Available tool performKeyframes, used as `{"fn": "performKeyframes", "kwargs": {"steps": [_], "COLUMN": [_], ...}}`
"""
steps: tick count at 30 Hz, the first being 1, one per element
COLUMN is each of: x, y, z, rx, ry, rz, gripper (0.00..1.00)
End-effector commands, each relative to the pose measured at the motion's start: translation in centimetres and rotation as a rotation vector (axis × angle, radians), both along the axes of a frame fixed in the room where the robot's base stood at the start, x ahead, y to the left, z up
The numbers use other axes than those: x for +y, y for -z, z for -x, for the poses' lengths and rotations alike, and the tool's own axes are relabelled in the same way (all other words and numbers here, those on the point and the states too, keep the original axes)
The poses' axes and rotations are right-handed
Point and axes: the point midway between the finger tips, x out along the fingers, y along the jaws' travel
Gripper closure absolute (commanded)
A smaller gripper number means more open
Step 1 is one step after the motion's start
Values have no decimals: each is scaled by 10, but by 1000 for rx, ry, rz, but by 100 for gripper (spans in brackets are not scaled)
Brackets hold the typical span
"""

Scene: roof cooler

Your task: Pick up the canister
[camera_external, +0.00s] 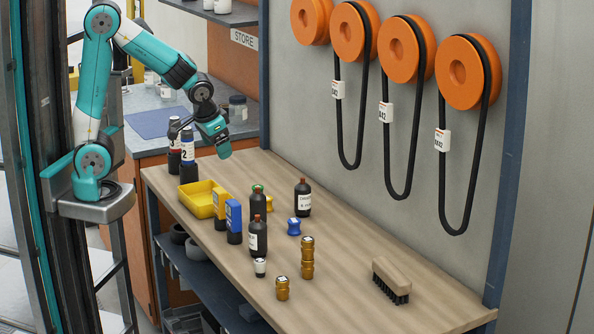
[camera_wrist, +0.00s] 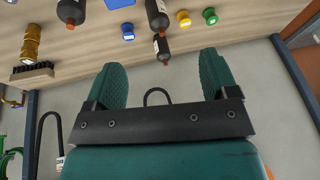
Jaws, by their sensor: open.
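No single thing is plainly marked as the canister; several could be it. Brass cylinders, one taller stack (camera_external: 307,258) and one short (camera_external: 282,288), stand near the front. My gripper (camera_external: 224,152) is above the far end of the table, right of the banded cylinders. In the wrist view its fingers (camera_wrist: 163,78) are apart with nothing between them.
Dark bottles (camera_external: 304,198) (camera_external: 258,240), a yellow tray (camera_external: 198,198), a blue box (camera_external: 233,220) and a blue knob-shaped piece (camera_external: 294,227) crowd the table's middle. A brush (camera_external: 391,280) lies at right. Orange reels (camera_external: 468,72) with hanging black loops line the wall. The front right tabletop is clear.

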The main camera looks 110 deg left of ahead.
Motion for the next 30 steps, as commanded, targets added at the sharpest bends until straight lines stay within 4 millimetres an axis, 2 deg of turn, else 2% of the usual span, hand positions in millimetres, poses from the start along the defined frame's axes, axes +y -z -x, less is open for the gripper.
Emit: {"fn": "performKeyframes", "kwargs": {"steps": [1, 3, 6, 11, 24, 30], "x": [17, 34, 50, 60, 87, 94], "y": [1, 8, 16, 33, 114, 131], "z": [-11, -24, -35, -43, -59, -64], "rx": [-30, -78, -127, -145, -142, -146], "ry": [-44, -88, -130, -148, -145, -144], "rz": [13, 25, 36, 43, 43, 40], "gripper": [20, 20, 20, 20, 20, 20]}}
